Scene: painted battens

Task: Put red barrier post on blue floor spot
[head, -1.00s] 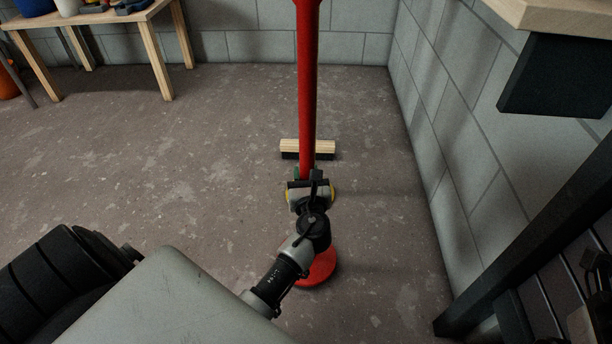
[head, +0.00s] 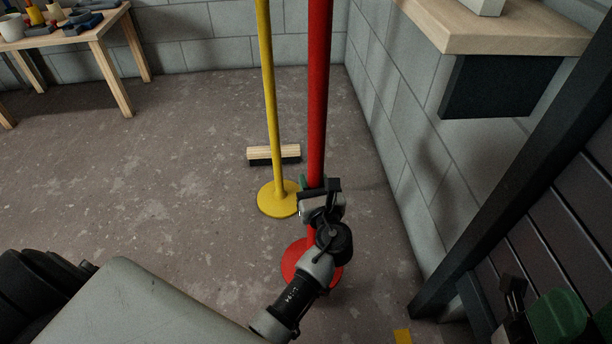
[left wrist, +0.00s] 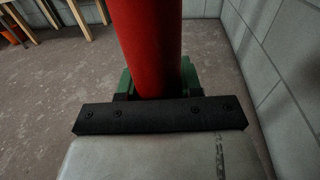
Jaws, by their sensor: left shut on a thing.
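The red barrier post (head: 319,100) stands about upright in the middle of the head view, its top out of frame. Its round red base (head: 291,263) is partly hidden behind my arm. I cannot tell whether the base touches the floor. My left gripper (head: 314,184) is shut around the lower part of the post. In the left wrist view the post (left wrist: 147,45) sits between the green fingers (left wrist: 153,80). No blue floor spot shows in these frames.
A yellow post (head: 270,100) on a round base stands just left of and behind the red post. A broom head (head: 273,154) lies behind it. A block wall (head: 400,130) and shelf (head: 500,30) bound the right. A workbench (head: 75,40) stands back left; floor between is clear.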

